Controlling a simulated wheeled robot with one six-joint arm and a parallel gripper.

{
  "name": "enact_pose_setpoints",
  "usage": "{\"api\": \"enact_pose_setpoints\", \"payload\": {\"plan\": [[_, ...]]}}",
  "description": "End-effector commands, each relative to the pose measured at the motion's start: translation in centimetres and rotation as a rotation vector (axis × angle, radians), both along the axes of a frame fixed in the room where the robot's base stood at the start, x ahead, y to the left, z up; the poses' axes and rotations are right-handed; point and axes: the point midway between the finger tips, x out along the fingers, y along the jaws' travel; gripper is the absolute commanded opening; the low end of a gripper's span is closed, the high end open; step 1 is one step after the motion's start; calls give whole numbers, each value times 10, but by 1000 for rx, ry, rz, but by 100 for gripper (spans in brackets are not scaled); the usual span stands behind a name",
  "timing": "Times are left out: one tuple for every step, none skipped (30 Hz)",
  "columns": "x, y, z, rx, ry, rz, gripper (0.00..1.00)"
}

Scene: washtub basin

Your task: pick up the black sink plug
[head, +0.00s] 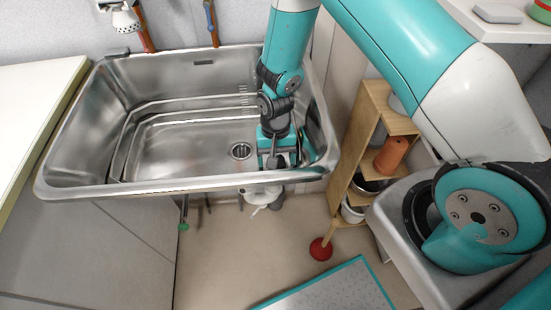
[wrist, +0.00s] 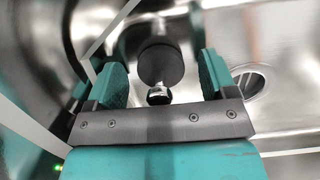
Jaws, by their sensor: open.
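The black sink plug (wrist: 160,62) shows in the wrist view as a dark round piece with a shiny metal knob (wrist: 158,95) on the side nearer my gripper's palm. My gripper (wrist: 161,68) is open, with one teal finger to the left of the plug and one to the right. A gap shows on both sides, wider on the right. In the head view my gripper (head: 281,155) is low in the right part of the steel basin (head: 190,145). I cannot make out the plug there; my gripper and arm cover that spot.
The drain hole (head: 241,151) lies just left of my gripper in the head view; it also shows in the wrist view (wrist: 250,84). The basin's right wall is close to my gripper. A wooden shelf (head: 372,130) stands right of the basin. The basin's left part is clear.

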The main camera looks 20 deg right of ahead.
Motion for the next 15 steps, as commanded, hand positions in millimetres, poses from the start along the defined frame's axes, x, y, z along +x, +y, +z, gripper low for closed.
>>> {"api": "enact_pose_setpoints", "payload": {"plan": [[0, 0, 0, 0, 0, 0, 78], [0, 0, 0, 0, 0, 0, 78], [0, 0, 0, 0, 0, 0, 73], [0, 0, 0, 0, 0, 0, 66], [0, 0, 0, 0, 0, 0, 60], [0, 0, 0, 0, 0, 0, 50], [0, 0, 0, 0, 0, 0, 43], [0, 0, 0, 0, 0, 0, 37], [0, 0, 0, 0, 0, 0, 27], [0, 0, 0, 0, 0, 0, 26], [0, 0, 0, 0, 0, 0, 26], [0, 0, 0, 0, 0, 0, 26], [0, 0, 1, 0, 0, 0, 26], [0, 0, 1, 0, 0, 0, 26], [0, 0, 1, 0, 0, 0, 26]]}}
